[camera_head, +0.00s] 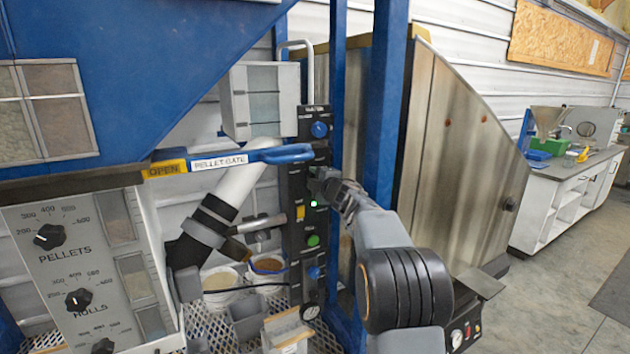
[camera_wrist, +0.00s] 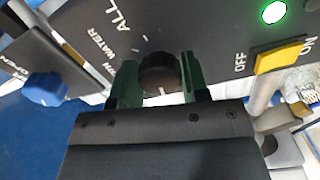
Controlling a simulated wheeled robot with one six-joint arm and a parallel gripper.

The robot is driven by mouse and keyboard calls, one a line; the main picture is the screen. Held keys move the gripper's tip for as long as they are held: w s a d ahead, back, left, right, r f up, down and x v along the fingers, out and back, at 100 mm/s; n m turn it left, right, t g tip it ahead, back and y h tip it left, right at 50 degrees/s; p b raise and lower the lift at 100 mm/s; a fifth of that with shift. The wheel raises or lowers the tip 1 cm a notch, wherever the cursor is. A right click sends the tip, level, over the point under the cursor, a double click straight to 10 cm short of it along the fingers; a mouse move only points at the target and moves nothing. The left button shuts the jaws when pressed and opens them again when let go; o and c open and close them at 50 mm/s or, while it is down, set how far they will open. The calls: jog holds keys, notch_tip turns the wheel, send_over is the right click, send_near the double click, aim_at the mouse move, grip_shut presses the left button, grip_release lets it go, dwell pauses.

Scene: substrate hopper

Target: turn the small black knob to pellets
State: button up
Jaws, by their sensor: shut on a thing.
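The small black knob (camera_wrist: 160,74) sits on a black control panel (camera_head: 294,215) and shows in the wrist view between two green fingers. A small white mark shows on its near side. The panel's lettering around it reads ALL (camera_wrist: 126,18) and WATER, partly cut off; a pellets mark is not readable. My gripper (camera_wrist: 161,84) is shut on the knob, one finger at each side. In the head view my gripper (camera_head: 322,184) reaches the panel from the right and hides the knob.
A yellow OFF/ON switch (camera_wrist: 281,56) and a lit green lamp (camera_wrist: 274,12) are close by. A blue knob (camera_wrist: 44,89) is at the left. A blue PELLET GATE lever (camera_head: 265,155) juts out above. A white panel with PELLETS dial (camera_head: 48,236) stands left.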

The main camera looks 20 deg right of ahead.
jog(key=o, duration=0.9)
